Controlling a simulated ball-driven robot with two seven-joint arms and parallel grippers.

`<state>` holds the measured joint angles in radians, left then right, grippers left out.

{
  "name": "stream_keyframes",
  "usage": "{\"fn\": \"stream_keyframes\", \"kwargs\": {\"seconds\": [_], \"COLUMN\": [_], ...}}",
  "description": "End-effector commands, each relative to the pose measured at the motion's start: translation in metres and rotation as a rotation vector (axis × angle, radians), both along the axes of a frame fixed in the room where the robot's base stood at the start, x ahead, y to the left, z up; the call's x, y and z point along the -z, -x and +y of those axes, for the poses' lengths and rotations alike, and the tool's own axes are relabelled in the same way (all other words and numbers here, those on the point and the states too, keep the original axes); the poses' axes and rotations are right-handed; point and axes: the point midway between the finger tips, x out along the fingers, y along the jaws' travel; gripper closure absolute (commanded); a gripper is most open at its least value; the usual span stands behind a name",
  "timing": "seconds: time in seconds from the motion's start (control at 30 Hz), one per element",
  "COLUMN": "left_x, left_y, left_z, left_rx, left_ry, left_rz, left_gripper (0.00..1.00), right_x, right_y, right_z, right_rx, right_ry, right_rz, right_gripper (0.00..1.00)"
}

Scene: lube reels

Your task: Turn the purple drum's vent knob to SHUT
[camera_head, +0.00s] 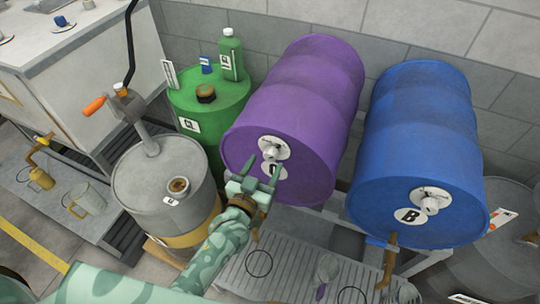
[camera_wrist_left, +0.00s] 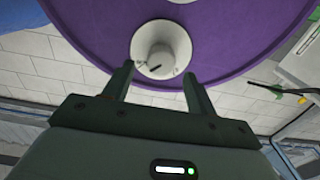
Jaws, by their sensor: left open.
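The purple drum (camera_head: 306,105) lies on its side on a rack, its round end facing me. Its vent knob (camera_head: 270,152) is a white knob on a white round dial, high on that end in the head view. In the left wrist view the knob (camera_wrist_left: 158,62) has a dark pointer mark; the dial lettering is too small to read. My left gripper (camera_head: 262,176) is open, its two fingers pointing at the drum end just below the knob. In the left wrist view the fingertips (camera_wrist_left: 158,80) stand either side of the knob's near edge, apart from it. My right gripper is not in view.
A blue drum (camera_head: 418,130) with a similar knob (camera_head: 430,203) lies to the right. A green drum (camera_head: 222,105) with bottles and a grey drum (camera_head: 145,190) with a crank pump stand left. A ridged drip tray (camera_head: 290,272) lies below.

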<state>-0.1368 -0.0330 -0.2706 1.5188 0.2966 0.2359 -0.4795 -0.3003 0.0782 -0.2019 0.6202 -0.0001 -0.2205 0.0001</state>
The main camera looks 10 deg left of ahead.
Motion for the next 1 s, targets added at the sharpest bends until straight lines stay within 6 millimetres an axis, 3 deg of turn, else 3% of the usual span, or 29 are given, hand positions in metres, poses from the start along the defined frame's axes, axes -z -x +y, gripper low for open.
{"fn": "stream_keyframes", "kwargs": {"seconds": [0.2,0.57,0.6,0.77,1.0], "left_x": [0.001,0.001,0.0,0.0,0.0], "left_y": [-0.032,-0.04,-0.04,-0.04,-0.04], "left_z": [-0.006,-0.008,-0.008,-0.008,-0.008], "left_rx": [0.0,0.0,0.0,0.0,0.0], "left_ry": [0.0,0.0,0.0,0.0,0.009], "left_rz": [0.001,0.002,0.002,0.002,0.004], "left_gripper": [0.43,0.43,0.46,0.88,0.88], "right_x": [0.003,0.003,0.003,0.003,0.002], "right_y": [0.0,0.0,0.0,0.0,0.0], "right_z": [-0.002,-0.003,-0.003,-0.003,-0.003], "right_rx": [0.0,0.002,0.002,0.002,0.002], "right_ry": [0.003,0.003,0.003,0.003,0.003], "right_rz": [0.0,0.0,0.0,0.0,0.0], "right_gripper": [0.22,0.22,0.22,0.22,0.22]}}
